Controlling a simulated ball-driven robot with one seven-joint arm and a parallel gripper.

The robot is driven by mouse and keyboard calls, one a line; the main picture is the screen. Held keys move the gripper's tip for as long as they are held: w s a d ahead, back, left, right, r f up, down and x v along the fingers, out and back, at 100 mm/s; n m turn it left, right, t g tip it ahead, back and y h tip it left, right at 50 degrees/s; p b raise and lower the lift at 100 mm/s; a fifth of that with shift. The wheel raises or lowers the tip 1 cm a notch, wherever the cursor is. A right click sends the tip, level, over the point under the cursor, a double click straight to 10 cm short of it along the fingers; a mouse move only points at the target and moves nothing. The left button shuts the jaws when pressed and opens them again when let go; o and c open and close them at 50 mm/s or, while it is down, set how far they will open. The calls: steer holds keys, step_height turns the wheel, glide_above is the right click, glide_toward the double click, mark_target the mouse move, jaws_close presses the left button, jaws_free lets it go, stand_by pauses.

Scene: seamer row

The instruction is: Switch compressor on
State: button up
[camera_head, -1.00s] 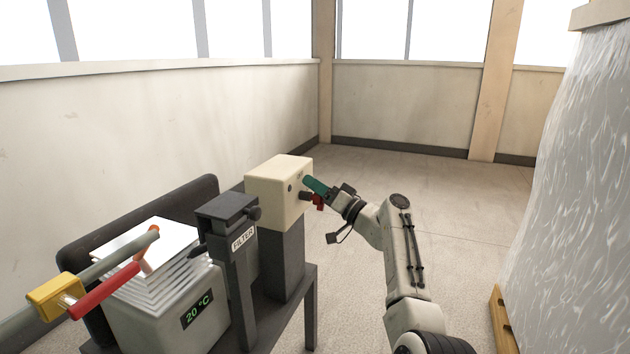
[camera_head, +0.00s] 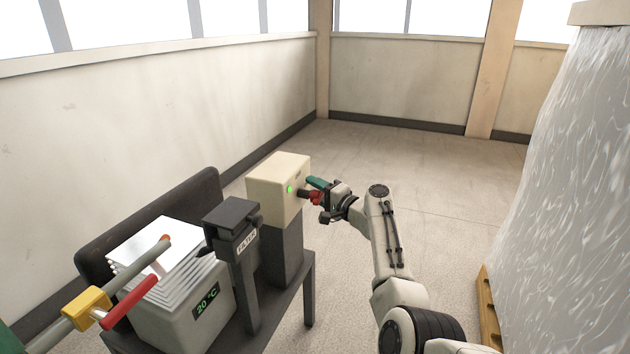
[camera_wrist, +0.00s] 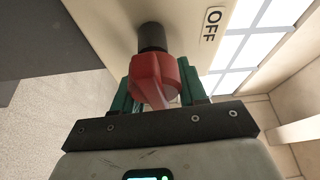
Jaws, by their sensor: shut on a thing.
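The compressor's switch box is a cream box (camera_head: 278,188) on a dark post at the end of the machine. A green lamp (camera_head: 290,189) glows on its face. A red knob (camera_head: 316,198) on a black shaft sticks out of that face; in the wrist view the red knob (camera_wrist: 158,78) sits between green fingers. My gripper (camera_wrist: 156,92) is shut on the knob. In the head view, my gripper (camera_head: 320,190) reaches the box from the right. An "OFF" label (camera_wrist: 211,26) shows on the box beside the shaft.
A filter unit (camera_head: 236,235) and a grey finned block with a "20 °C" display (camera_head: 206,301) stand left of the box. A pipe with a red lever (camera_head: 130,302) is at the lower left. A wrapped pallet load (camera_head: 570,180) stands right. Floor behind is clear.

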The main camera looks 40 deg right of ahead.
steer(key=shift+f+m+p, duration=0.15)
steer(key=shift+m+p, duration=0.25)
steer(key=shift+m, duration=0.1)
steer(key=shift+f, duration=0.15)
steer(key=o, duration=0.9)
steer(key=shift+o, duration=0.2)
steer(key=p+v, duration=0.3)
steer(key=v, duration=0.7)
steer(key=shift+s+r+p, duration=0.2)
steer(key=shift+s+p, duration=0.15)
steer(key=shift+s, duration=0.05)
